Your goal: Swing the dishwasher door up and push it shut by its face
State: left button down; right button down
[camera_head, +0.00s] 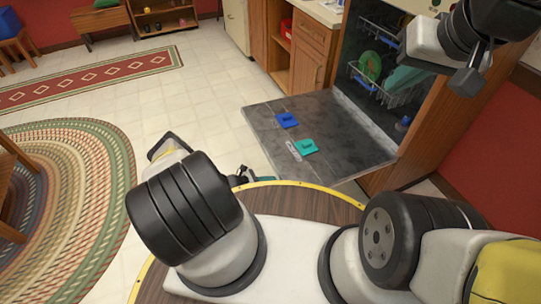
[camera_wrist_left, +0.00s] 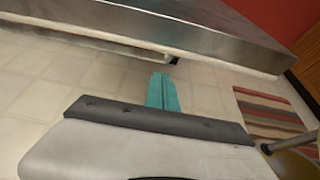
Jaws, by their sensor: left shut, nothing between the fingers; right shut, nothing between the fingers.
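The dishwasher door (camera_head: 330,125) is swung down and lies open, roughly level, in front of the dishwasher opening (camera_head: 385,55). Its metal edge (camera_wrist_left: 190,30) crosses the top of the left wrist view. My left gripper (camera_head: 262,179) is low, by the door's near left edge; its teal fingers (camera_wrist_left: 162,92) are shut and empty, pointing toward the door's edge. I cannot tell whether they touch it. My right gripper (camera_head: 408,45) is high at the upper right, in front of the dishwasher opening and above the door. It is shut; its fingertips are not clear.
A blue piece (camera_head: 287,120) and a teal piece (camera_head: 306,146) lie on the door's inner face. Racks inside hold dishes, including a green plate (camera_head: 370,66). Wooden cabinets (camera_head: 308,60) stand left of the dishwasher. Tiled floor (camera_head: 205,95) left of the door is clear.

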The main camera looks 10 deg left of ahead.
pick_arm(q)
notch_tip(320, 180, up, 3)
jog(key=shift+d+f, duration=0.1)
jog(key=shift+d, duration=0.05)
dwell(0.4)
